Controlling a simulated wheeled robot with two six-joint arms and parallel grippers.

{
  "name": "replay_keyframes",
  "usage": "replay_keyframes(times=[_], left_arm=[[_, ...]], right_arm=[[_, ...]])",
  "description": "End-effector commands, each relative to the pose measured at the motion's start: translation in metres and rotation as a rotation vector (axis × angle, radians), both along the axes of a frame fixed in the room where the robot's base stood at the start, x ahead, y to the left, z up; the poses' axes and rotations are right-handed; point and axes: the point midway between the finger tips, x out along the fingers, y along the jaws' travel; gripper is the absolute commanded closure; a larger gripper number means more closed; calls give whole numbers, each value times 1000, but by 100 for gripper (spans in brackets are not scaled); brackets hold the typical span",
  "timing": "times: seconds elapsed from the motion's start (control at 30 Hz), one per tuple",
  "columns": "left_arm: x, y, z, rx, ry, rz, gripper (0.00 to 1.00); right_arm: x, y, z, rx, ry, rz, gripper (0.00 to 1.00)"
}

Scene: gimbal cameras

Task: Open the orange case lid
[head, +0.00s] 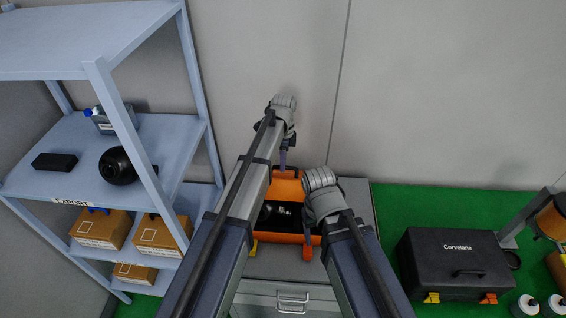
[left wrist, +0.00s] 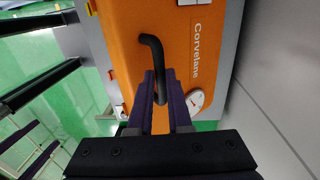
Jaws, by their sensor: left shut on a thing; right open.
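The orange case (head: 282,239) stands on a grey cabinet between my arms, its dark inside showing. Its orange lid (head: 290,187) is raised at the back, toward the wall. In the left wrist view the lid (left wrist: 140,22) bears the word Corvelane and a black handle (left wrist: 152,46). My left gripper (head: 283,158) is above the lid; in the wrist view its purple fingers (left wrist: 160,88) are shut on the handle. My right gripper (head: 308,228) is open over the case's front right, mostly hidden by its wrist. An orange latch (head: 307,250) hangs at the front.
A blue-grey shelf (head: 165,130) with boxes and a black ball stands at the left. A black Corvelane case (head: 455,262) sits on the green surface (head: 430,205) at the right. The wall (head: 440,90) is close behind the orange case. Cabinet top (head: 358,196) shows beside the case.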

Motion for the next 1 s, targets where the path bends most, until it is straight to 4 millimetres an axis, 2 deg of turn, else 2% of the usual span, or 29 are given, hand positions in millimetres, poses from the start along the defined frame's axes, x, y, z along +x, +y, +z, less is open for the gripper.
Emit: replay_keyframes(times=[0.77,1.0], left_arm=[[0,0,0,0,-1,0,100],[7,0,2,0,-1,0,100]], right_arm=[[0,0,0,0,0,0,35],[0,0,2,0,0,0,35]])
